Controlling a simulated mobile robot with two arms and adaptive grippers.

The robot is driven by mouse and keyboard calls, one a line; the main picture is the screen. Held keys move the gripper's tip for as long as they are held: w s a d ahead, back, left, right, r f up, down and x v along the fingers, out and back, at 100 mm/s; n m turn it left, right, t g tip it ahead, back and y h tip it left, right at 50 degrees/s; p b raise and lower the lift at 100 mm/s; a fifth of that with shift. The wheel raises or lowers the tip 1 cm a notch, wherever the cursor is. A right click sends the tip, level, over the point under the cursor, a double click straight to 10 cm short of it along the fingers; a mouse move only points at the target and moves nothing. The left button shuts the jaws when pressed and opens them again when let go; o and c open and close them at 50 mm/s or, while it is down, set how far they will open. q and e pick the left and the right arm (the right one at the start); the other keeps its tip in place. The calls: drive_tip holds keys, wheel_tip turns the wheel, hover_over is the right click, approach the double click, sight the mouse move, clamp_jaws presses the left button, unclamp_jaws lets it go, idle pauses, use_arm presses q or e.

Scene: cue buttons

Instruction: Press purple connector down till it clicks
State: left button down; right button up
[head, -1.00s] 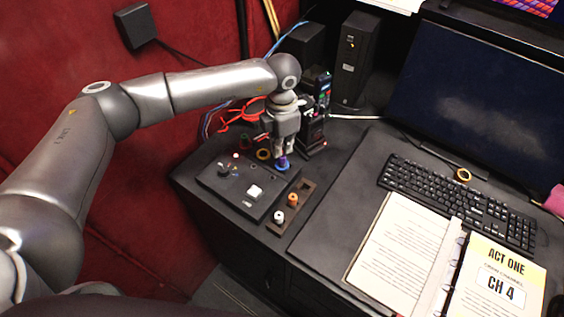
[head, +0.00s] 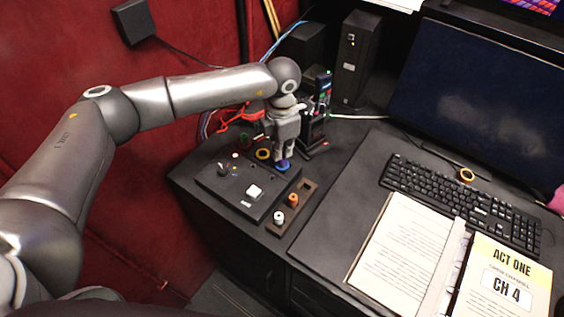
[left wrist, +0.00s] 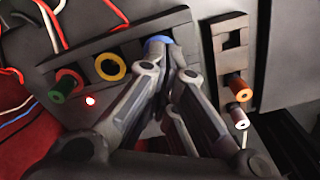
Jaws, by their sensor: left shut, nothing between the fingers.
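My left gripper (head: 281,156) is shut and points straight down over the blue socket ring (head: 283,166) at the back edge of the black button box (head: 232,192). In the left wrist view its fingers (left wrist: 166,62) cover most of the blue ring (left wrist: 157,41). I see no clear purple connector now; the fingers hide that spot, and I cannot tell how deep it sits. My right gripper is not in view.
A yellow ring (head: 263,154) and a green connector (head: 244,140) are left of the gripper. A small rack (head: 305,189) with orange (head: 292,199) and white (head: 279,217) connectors stands to the right. Loose cables lie behind.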

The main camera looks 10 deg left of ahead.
use_arm(q)
drive_tip(key=shift+f, duration=0.2)
drive_tip(key=shift+r, duration=0.2)
drive_tip(key=shift+r+p, duration=1.45)
drive_tip(key=shift+r, duration=1.95)
